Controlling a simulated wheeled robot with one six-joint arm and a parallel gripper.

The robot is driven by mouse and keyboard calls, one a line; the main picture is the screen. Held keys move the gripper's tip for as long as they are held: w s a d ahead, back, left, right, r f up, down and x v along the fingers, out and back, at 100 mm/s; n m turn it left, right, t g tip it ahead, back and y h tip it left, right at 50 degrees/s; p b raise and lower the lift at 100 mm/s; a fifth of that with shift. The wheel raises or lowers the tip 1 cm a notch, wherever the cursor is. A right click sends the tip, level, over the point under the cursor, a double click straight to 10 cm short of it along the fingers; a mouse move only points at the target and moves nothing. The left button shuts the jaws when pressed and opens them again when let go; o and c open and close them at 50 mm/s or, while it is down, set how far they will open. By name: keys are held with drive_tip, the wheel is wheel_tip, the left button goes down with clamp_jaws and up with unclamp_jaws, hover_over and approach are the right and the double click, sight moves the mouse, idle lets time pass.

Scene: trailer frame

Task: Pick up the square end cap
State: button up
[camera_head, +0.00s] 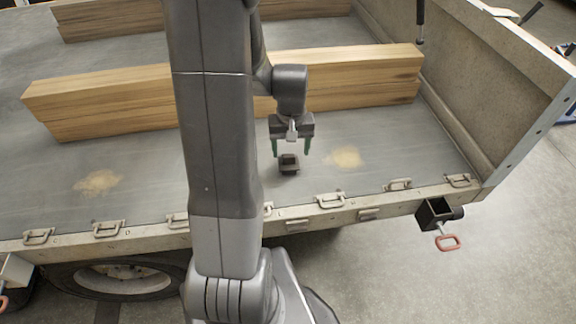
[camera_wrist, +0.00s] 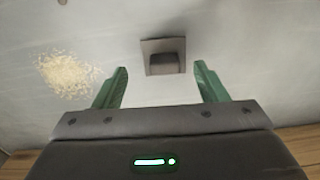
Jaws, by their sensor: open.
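The square end cap (camera_head: 289,164) is a small dark grey piece lying on the grey trailer bed (camera_head: 390,150), near its front edge. My gripper (camera_head: 291,150) is above it with green fingers pointing down. In the wrist view the end cap (camera_wrist: 163,56) shows as a square flange with a darker raised block. It lies a little beyond the fingertips, roughly midway between them. My gripper (camera_wrist: 162,75) is open and empty, with a wide gap between its fingers. Whether the fingertips are at the cap's height cannot be told.
A long wooden beam (camera_head: 350,82) lies across the bed behind the gripper, with another beam (camera_head: 110,18) farther back. A side wall (camera_head: 505,75) bounds the bed on the right. Metal latches (camera_head: 330,201) line the front edge. Sandy patches (camera_head: 345,157) lie on the bed.

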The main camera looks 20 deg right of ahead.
sight(289, 155)
drive_tip(key=shift+w+a+f, duration=0.15)
drive_tip(key=shift+w+f, duration=0.05)
drive_tip(key=shift+f, duration=0.35)
wheel_tip(289, 155, down, 5)
drive_tip(key=shift+w+r, duration=0.1)
drive_tip(key=c, duration=1)
drive_tip(key=shift+o, duration=0.2)
drive_tip(key=shift+r, duration=0.15)
wheel_tip(289, 155, up, 10)
drive_tip(key=shift+f+p, duration=0.1)
drive_tip(key=shift+p, duration=0.2)
